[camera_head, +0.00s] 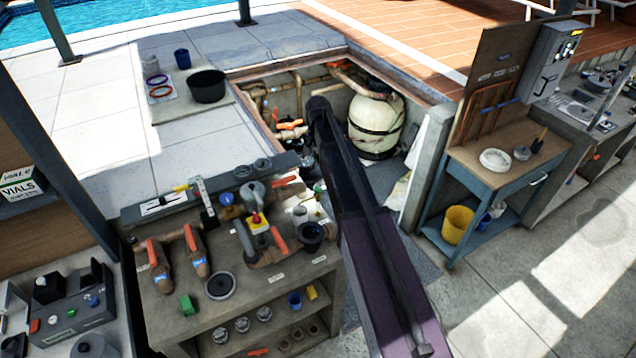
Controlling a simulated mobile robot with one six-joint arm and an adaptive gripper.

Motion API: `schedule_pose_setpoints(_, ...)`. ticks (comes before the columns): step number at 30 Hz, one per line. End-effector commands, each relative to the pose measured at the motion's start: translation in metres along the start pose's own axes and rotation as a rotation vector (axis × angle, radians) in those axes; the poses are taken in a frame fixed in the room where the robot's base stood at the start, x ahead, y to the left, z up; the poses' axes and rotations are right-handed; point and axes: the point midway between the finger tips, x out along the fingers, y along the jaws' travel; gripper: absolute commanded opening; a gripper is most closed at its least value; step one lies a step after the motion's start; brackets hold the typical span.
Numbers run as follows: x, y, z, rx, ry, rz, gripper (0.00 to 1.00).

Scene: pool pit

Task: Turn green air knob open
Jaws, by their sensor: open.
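A small green block-like piece (188,304) lies at the front left of the workbench top (160,318). I cannot tell whether it is the green air knob. A tiny green spot (318,187) shows close beside my arm, too small to make out. My dark arm rises from the bottom right of centre to the edge of the pit and covers the space behind it. I cannot make out my gripper or its fingertips.
The bench holds orange-handled valves (158,262), a yellow-and-red switch (257,222) and a black cup (312,236). Behind is a sunken pit with pipes and a cream tank (376,125). A blue cart (497,160) with a yellow bucket (457,225) stands right.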

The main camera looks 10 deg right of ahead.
Motion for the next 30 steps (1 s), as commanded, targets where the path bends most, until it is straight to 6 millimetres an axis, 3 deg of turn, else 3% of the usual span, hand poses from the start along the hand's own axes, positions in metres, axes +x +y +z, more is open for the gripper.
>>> schedule_pose_setpoints(17,0.006,-0.001,0.001,-0.002,0.0,0.0,0.76)
schedule_pose_setpoints(30,0.036,-0.001,0.001,-0.003,0.0,0.0,0.76)
